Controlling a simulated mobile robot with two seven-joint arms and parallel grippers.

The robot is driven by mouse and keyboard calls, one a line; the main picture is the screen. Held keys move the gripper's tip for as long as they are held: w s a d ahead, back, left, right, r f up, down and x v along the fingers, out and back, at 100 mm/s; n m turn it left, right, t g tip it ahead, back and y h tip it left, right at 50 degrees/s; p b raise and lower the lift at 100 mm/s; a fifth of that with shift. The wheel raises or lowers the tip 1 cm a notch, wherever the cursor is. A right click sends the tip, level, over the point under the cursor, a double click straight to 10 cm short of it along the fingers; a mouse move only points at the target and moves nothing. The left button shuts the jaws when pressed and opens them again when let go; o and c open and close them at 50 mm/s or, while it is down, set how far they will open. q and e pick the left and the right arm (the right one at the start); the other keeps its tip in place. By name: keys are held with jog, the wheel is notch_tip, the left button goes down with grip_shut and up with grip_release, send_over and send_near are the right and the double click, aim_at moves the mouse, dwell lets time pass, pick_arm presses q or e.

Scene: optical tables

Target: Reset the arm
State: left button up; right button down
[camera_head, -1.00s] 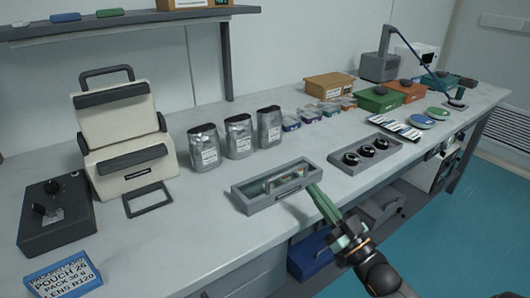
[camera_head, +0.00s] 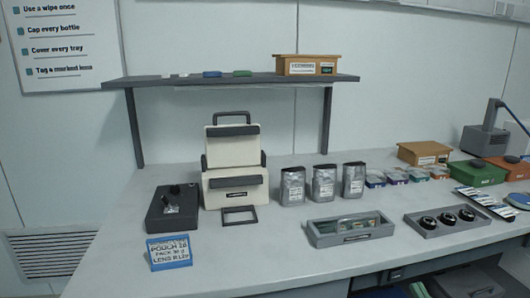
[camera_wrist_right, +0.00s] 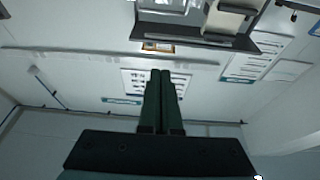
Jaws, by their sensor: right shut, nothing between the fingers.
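My right gripper (camera_wrist_right: 160,75) shows in the right wrist view with its two green fingers together and nothing between them. It points at the wall and is clear of any object. In the head view only a greenish sliver shows at the bottom edge, perhaps part of this gripper. My left gripper is in neither view.
The long table (camera_head: 250,265) carries a cream case (camera_head: 235,187), a dark box (camera_head: 172,208), a blue label block (camera_head: 169,252), silver pouches (camera_head: 324,183), a grey tray (camera_head: 350,229) and a tray of black round parts (camera_head: 447,220).

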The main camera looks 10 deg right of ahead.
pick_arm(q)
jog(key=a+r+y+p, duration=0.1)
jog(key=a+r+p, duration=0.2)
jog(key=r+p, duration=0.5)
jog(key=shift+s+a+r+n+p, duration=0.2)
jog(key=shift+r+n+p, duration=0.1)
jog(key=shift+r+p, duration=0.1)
pick_arm(e)
jog(key=s+a+f+g, duration=0.6)
jog(key=a+f, duration=0.3)
jog(key=f, duration=0.1)
jog(key=s+a+f+n+g, duration=0.1)
jog(key=s+a+f+g, duration=0.5)
jog(key=a+f, duration=0.3)
jog(key=shift+s+a+f+g+y, duration=0.25)
jog(key=shift+s+f+g+y, duration=0.15)
jog(key=shift+s, duration=0.35)
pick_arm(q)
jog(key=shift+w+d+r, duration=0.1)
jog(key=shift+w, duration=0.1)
pick_arm(e)
jog(key=c, duration=1.6)
grip_release()
jog(key=shift+r, duration=0.1)
